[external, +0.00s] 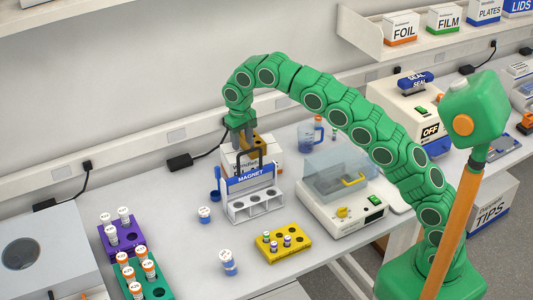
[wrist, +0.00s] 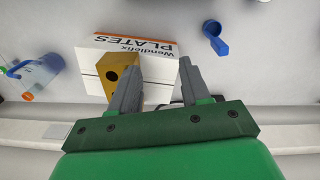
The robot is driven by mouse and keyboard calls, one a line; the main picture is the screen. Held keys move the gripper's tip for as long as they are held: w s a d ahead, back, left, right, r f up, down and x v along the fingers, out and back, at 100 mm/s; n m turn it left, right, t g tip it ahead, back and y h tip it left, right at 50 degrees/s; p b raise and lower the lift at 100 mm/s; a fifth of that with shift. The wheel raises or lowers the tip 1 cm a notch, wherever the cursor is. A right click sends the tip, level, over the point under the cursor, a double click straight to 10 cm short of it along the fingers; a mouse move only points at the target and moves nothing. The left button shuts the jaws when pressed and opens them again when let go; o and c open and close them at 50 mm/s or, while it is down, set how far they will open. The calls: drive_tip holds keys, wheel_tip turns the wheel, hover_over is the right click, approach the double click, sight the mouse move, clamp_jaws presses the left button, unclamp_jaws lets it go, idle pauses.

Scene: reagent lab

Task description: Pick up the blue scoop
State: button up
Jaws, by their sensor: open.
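The blue scoop (wrist: 214,38) lies on the bench in the wrist view, right of the white plates box, with its cup and short handle visible. In the external view the scoop (external: 215,193) is small, just left of the magnet rack and partly unclear. My gripper (wrist: 159,66) is open and empty, its two grey fingers apart. The scoop is beyond the fingertips and to their right, not between them. In the external view my gripper (external: 243,148) hangs above the bench behind the magnet rack.
The white plates box (wrist: 145,48) and a yellow-brown block (wrist: 119,82) are close to my fingers. The magnet rack (external: 250,200) stands in front. Bare bench shows left of the scoop.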

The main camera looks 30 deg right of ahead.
hover_over(218, 178)
drive_tip(key=w+d, duration=0.1)
wheel_tip(218, 178, down, 4)
drive_tip(key=shift+r+n, duration=0.15)
drive_tip(key=shift+n, duration=0.15)
drive_tip(key=shift+f, duration=1.3)
drive_tip(key=shift+s+a+f, duration=0.1)
drive_tip(key=shift+a+f, duration=0.05)
drive_tip(key=shift+f, duration=1.15)
drive_tip(key=shift+s+a+f, duration=0.1)
drive_tip(key=shift+a+f, duration=0.05)
drive_tip(key=shift+f, duration=1.15)
drive_tip(key=shift+w, duration=0.1)
clamp_jaws()
